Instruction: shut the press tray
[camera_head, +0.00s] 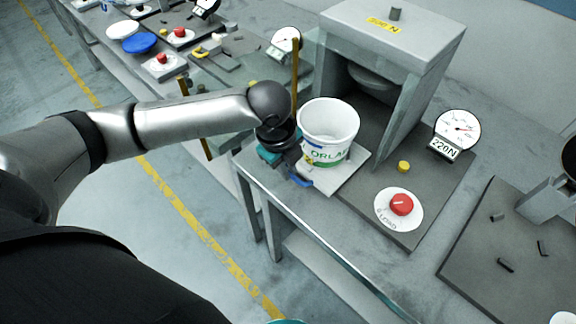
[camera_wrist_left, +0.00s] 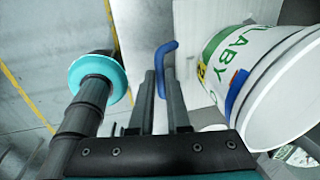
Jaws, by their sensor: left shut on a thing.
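The press tray (camera_head: 343,186) is a pale flat plate standing out from the open front of the grey press (camera_head: 405,45). A white bucket (camera_head: 330,118) with green lettering stands on the tray; in the left wrist view the bucket (camera_wrist_left: 262,85) is beside my fingers. A blue handle (camera_head: 300,181) is at the tray's front edge. My left gripper (camera_head: 296,172) is at this handle. In the left wrist view its fingers (camera_wrist_left: 160,90) are shut on the blue handle (camera_wrist_left: 163,62). My right gripper is not in view.
A red knob (camera_head: 401,204), a yellow button (camera_head: 403,166) and a 220N gauge (camera_head: 458,130) are on the base plate right of the tray. A clear guard panel with yellow edging (camera_head: 295,75) stands left of the press. The bench's front edge is close to the gripper.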

